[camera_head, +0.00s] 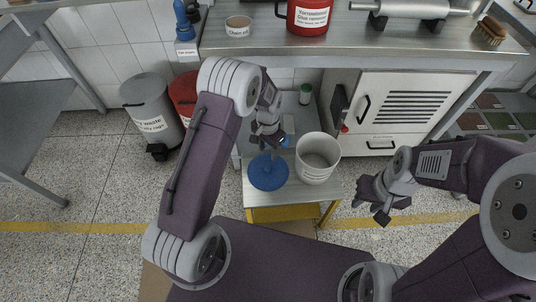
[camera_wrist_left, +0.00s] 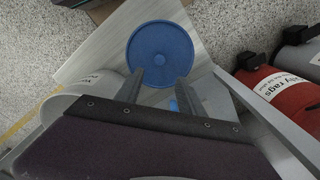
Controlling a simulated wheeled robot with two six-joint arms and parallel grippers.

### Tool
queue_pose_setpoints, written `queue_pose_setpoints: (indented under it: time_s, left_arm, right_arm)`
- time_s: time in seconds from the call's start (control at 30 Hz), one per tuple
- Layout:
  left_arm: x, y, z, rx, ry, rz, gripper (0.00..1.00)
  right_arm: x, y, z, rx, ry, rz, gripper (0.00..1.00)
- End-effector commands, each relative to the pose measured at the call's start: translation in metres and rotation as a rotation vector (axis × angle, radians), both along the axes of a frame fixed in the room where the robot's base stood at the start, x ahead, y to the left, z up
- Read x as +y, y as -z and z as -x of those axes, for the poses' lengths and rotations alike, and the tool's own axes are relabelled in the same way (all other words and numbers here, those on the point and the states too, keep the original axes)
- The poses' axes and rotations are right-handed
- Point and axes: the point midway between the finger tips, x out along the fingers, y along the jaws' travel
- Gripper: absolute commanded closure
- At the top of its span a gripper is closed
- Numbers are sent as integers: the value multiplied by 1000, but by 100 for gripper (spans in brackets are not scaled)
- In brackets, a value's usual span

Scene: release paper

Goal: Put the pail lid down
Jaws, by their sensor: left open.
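The round blue pail lid (camera_head: 268,172) lies flat on the small low table (camera_head: 290,196), left of the white pail (camera_head: 318,158). In the left wrist view the lid (camera_wrist_left: 160,52) lies just beyond the fingertips. My left gripper (camera_head: 267,143) is open and empty, behind the lid in the head view; its spread fingers (camera_wrist_left: 158,88) show in the wrist view. The pail stands upright and open on the same table; a part of it (camera_wrist_left: 88,84) shows at the left of the wrist view. My right gripper (camera_head: 370,208) looks open and empty, right of the table.
A grey bin (camera_head: 152,112) and a red bin (camera_head: 183,94) stand left. Behind is a metal bench (camera_head: 270,38) with a red can (camera_head: 308,16) and a white cabinet (camera_head: 400,110) under it.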

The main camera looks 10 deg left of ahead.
Motion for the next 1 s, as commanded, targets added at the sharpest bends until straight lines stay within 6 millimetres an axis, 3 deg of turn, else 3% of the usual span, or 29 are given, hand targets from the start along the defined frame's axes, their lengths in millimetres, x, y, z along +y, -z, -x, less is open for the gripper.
queue_pose_setpoints:
  time_s: [0.17,0.27,0.37,0.5,0.6,0.7,1.0]
  left_arm:
    - [0,-6,1,1,-1,0,54]
    - [4,-21,9,-9,-38,3,54]
    - [16,-60,41,-34,-153,11,54]
    - [33,-102,108,-69,-348,28,54]
    - [40,-115,149,-87,-453,37,54]
    - [43,-119,172,-96,-513,43,54]
    - [44,-119,180,-97,-531,45,54]
  right_arm:
    - [0,-2,0,0,0,0,64]
    - [0,-2,0,0,0,0,64]
    - [0,-2,0,0,0,0,64]
    - [0,-2,0,0,0,0,64]
    - [0,-1,0,0,0,0,64]
    - [0,-1,0,0,0,0,64]
    - [0,-2,0,0,0,0,64]
